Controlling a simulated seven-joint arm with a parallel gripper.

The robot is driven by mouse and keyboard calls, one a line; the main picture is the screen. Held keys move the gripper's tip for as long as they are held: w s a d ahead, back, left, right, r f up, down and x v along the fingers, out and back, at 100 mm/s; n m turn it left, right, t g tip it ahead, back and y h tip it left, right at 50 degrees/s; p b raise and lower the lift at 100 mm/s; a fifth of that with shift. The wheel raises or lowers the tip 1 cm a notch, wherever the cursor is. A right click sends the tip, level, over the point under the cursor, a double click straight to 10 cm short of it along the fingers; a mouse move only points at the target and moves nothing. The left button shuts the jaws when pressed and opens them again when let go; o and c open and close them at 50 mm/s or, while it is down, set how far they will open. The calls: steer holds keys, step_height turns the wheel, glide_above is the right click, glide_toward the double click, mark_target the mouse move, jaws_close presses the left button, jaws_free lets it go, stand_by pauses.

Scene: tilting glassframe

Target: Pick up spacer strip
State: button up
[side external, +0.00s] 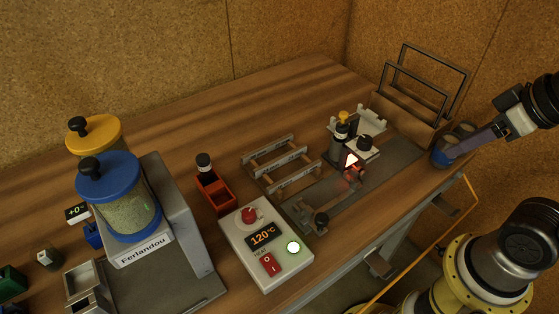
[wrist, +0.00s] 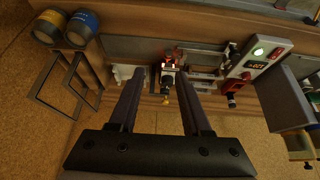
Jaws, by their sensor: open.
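A low wooden rack (side external: 283,176) stands at mid-table, with a few pale, lettered strips across it; the lettering is too small to read, and I cannot tell for certain which piece is the spacer strip. In the wrist view the rack (wrist: 203,62) is small and partly behind a finger. My gripper (side external: 452,149) is at the right in the side view, well away from the rack and over the table's right end, with its tips overlapping a dark jar. In the wrist view my gripper (wrist: 158,73) is open, its two long fingers apart with nothing held between them.
A small station with a glowing red part (side external: 352,162) stands right of the rack. A control box (side external: 265,245) reading 120°C and a red bin (side external: 215,190) are near it. Wire frames (side external: 428,80) stand in a wooden holder. A blue-lidded machine (side external: 108,180) is at left.

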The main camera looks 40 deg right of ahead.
steer(key=w+a+r+n, duration=0.1)
steer(key=w+r+n, duration=0.5)
steer(key=r+n, duration=0.15)
steer(key=n+g, duration=0.6)
steer(key=n, duration=0.5)
glide_above(281, 158)
steer(key=shift+m, duration=0.25)
steer(key=f, duration=1.9)
steer(key=shift+a, duration=0.2)
steer(key=shift+d+f, duration=0.15)
steer(key=shift+f, duration=1.25)
steer(key=shift+d+f, duration=0.1)
steer(key=shift+f, duration=1.25)
